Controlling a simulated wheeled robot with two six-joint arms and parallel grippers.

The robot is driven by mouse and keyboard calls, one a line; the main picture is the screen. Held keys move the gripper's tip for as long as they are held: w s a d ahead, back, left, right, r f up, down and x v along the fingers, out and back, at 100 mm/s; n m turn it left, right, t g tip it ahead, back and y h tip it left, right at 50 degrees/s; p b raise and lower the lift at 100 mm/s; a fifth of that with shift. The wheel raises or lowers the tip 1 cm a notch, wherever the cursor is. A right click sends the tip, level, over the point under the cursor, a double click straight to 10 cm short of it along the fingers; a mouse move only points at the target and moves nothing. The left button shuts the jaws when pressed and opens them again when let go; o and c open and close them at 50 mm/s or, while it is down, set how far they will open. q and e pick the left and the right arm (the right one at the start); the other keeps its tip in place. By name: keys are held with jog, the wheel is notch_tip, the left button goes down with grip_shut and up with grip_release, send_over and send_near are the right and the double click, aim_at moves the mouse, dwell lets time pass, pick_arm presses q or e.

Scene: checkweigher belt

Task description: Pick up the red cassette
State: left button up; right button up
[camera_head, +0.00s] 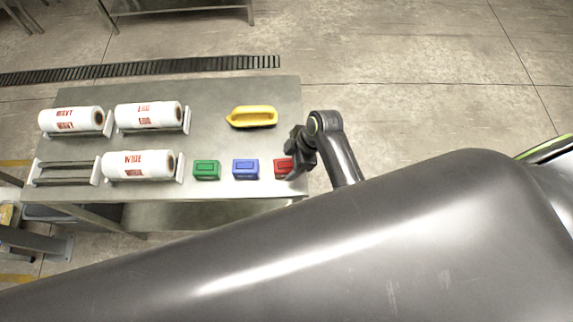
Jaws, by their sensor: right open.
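The red cassette (281,167) is a small box at the right end of a row on the grey table (215,100), near its front right corner. My right gripper (291,166) is at the cassette's right side and hides part of it. The gripper is open; its fingertips are hard to make out, and I cannot tell whether they touch the cassette. My left gripper is not in view.
A blue cassette (245,169) and a green cassette (206,170) stand to the left of the red one. A yellow handled object (252,117) lies behind them. White rolls (138,164) rest on cradles at the left; the front left cradle (66,172) is empty.

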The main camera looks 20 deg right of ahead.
aim_at(287, 165)
jog(key=shift+p+x, duration=0.3)
jog(key=shift+x, duration=1.35)
jog(key=c, duration=1.1)
